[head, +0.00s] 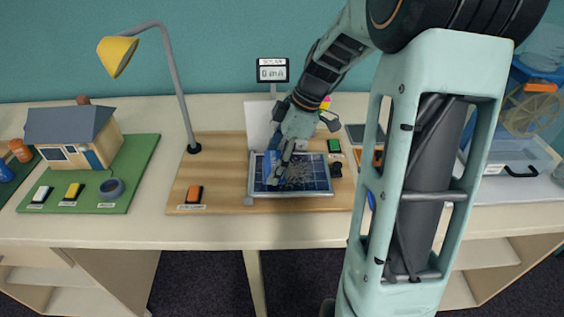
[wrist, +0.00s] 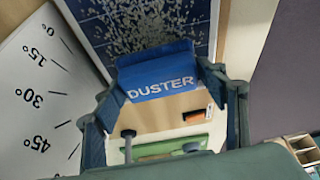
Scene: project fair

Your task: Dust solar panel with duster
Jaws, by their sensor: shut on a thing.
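The solar panel (head: 318,180) is a dark blue grid in a pale frame on the wooden board, with grey dust specks over its middle. In the wrist view the speckled panel (wrist: 95,32) lies just beyond the duster. My gripper (head: 281,158) is over the panel's left part. In the wrist view my gripper (wrist: 165,80) is shut on the blue duster (wrist: 160,70), which is marked DUSTER. The duster's working side is hidden, so I cannot tell whether it touches the panel.
A yellow desk lamp (head: 118,55) stands left of the panel, with an orange switch (head: 194,194) on the board. A small meter (head: 272,71) stands behind. A model house (head: 75,140) sits on a green base at left. A white angle scale (wrist: 35,95) is beside the panel.

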